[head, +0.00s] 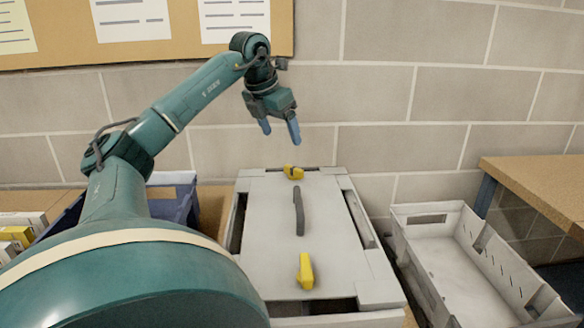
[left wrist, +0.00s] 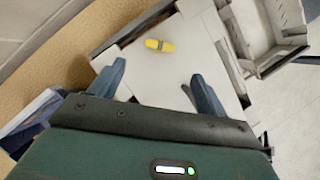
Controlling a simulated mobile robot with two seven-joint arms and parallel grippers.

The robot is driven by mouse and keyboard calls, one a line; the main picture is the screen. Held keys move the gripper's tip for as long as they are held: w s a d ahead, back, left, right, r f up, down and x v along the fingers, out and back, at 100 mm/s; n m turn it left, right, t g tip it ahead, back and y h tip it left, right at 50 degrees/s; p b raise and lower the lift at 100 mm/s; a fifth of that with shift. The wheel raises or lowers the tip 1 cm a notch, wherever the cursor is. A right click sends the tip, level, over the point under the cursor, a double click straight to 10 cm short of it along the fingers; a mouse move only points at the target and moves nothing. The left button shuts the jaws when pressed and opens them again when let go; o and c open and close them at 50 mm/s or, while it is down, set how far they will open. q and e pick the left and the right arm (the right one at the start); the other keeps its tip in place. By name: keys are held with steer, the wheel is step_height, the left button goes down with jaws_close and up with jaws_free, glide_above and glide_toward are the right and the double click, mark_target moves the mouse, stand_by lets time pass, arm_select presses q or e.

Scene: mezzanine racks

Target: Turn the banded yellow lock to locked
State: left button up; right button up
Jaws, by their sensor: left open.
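The banded yellow lock (head: 293,172) is at the far end of a light grey lid (head: 265,230), close to the wall. It is short, with a dark band, and appears to lie crosswise to the lid's length. In the left wrist view the lock (left wrist: 160,45) lies across the picture, beyond the fingertips. A second, plain yellow lock (head: 305,271) stands at the lid's near end, pointing lengthwise. My left gripper (head: 280,130) is open and empty, above the banded lock and apart from it. Its spread fingers (left wrist: 158,74) also show in the left wrist view. My right gripper is out of view.
A dark handle (head: 299,211) sits mid-lid between the locks. An empty grey crate (head: 450,265) is to the right, beside a wooden bench (head: 535,180). A blue bin (head: 180,205) is to the left. The brick wall (head: 380,110) is close behind.

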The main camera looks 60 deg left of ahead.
mark_target(293, 168)
arm_select(q)
steer(key=b+x, duration=0.1)
steer(key=x, duration=1)
steer(key=shift+w+f, duration=0.15)
steer(key=shift+w, duration=0.05)
steer(key=shift+c, duration=0.3)
steer(key=c, duration=1.3)
